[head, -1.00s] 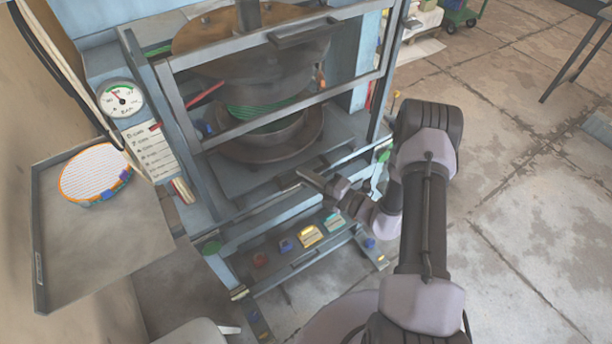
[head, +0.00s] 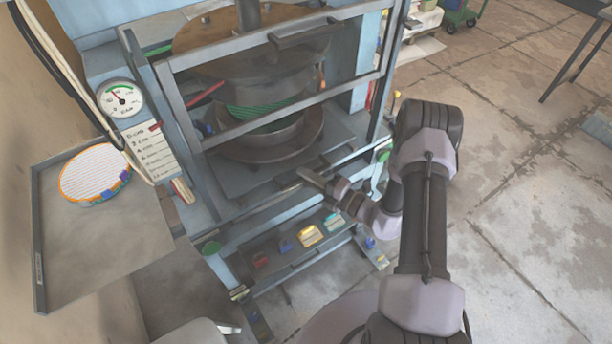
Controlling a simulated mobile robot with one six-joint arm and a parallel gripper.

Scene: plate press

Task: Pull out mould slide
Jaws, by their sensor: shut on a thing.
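The mould slide (head: 237,183) is a grey plate low in the blue press, carrying a dark round lower mould (head: 262,151). It sits under the brown upper mould (head: 215,61), behind the guard frame. My gripper (head: 304,177) is at the slide's front edge, right of its middle. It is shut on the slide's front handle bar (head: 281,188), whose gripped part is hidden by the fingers. Green ribbed material (head: 262,109) shows between the two moulds.
A grey side tray (head: 120,250) at left holds a round white grid piece (head: 95,172). A pressure gauge (head: 121,99) is on the press's left post. The floor at right is open.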

